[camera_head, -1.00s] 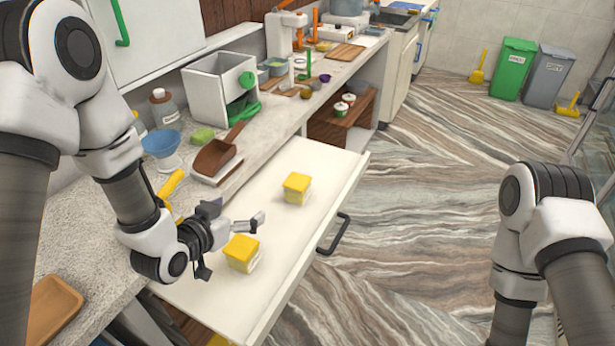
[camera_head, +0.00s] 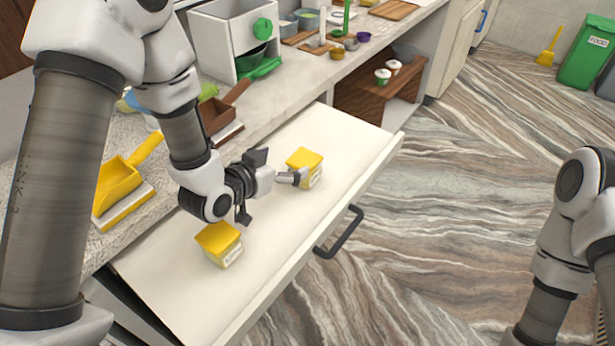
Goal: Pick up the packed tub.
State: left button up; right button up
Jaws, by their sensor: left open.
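Two small tubs with yellow lids and pale, labelled sides stand upright in the open white drawer (camera_head: 175,291). Which one the task means, and whether either is packed, I cannot tell. My left gripper (camera_head: 272,196) is open and empty over the drawer, between the tubs. One finger reaches in front of the far tub's left side; I cannot tell if it touches. My right gripper is out of view; only its arm shows at right.
The counter behind the drawer holds a yellow scoop (camera_head: 118,184), a brown scoop (camera_head: 218,112) and a white bin (camera_head: 232,35). A black handle (camera_head: 342,232) sticks out from the drawer front. A wooden shelf (camera_head: 376,92) stands beyond the drawer.

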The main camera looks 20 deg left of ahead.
aim_at(303, 160)
pick_arm(q)
jog(key=shift+w+f+b, duration=0.15)
jog(key=shift+f+b, duration=0.2)
jog(key=shift+f, duration=0.6)
jog(key=shift+w+d+f, duration=0.1)
jog(key=shift+w+f, duration=0.05)
jog(key=shift+w, duration=0.15)
jog(key=p+x, duration=0.1)
jog(key=x, duration=0.6)
jog(key=shift+d+f+p, duration=0.15)
jog(key=shift+d+p, duration=0.05)
jog(key=shift+p, duration=0.1)
jog(key=shift+c, duration=1)
jog(key=c, duration=1.1)
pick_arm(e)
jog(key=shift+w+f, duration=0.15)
